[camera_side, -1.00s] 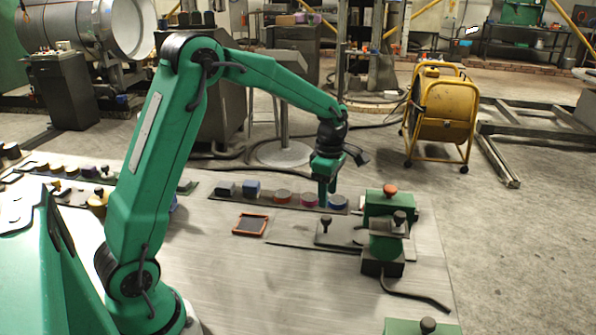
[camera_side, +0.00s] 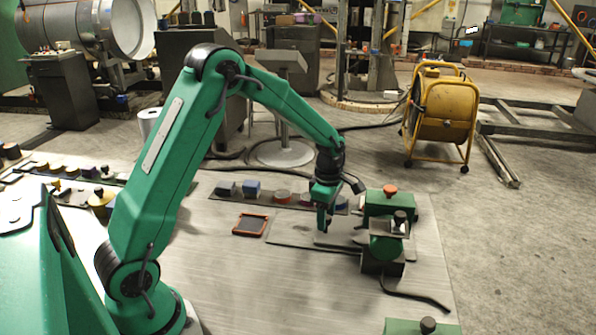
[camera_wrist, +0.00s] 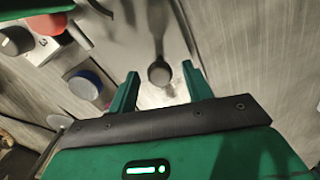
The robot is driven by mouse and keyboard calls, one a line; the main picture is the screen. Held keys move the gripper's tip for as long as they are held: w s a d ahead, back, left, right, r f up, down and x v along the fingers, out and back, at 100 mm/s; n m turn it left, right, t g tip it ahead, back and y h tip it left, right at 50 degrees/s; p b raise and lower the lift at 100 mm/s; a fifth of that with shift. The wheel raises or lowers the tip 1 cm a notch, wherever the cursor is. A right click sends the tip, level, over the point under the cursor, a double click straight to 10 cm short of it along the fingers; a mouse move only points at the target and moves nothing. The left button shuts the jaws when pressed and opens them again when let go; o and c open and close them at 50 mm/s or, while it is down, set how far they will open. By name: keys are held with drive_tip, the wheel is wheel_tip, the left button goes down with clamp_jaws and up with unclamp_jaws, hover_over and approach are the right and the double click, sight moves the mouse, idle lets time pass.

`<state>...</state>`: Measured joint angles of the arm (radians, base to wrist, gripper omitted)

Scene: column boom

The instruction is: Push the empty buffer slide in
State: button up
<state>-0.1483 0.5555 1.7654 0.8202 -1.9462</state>
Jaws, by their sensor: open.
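The buffer slide (camera_side: 345,239) is a flat grey plate that sticks out to the left of the green press-like station (camera_side: 385,240) in the side view. I see no part lying on the stretch that shows. Its dark round knob (camera_wrist: 159,74) shows in the wrist view between the two green fingers. My gripper (camera_side: 325,226) is low over the slide's left end and hides the knob in the side view. My gripper is open, with a finger on each side of the knob (camera_wrist: 160,90) and gaps showing. Whether the fingertips touch the slide is unclear.
A dark strip with several round and square parts (camera_side: 251,188) lies behind the slide. An orange-rimmed dark tray (camera_side: 250,224) lies to its left. The table in front (camera_side: 290,285) is clear.

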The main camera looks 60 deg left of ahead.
sight(343, 234)
clamp_jaws()
drive_tip(key=shift+w+d, duration=1.75)
unclamp_jaws()
wheel_tip(343, 234, up, 8)
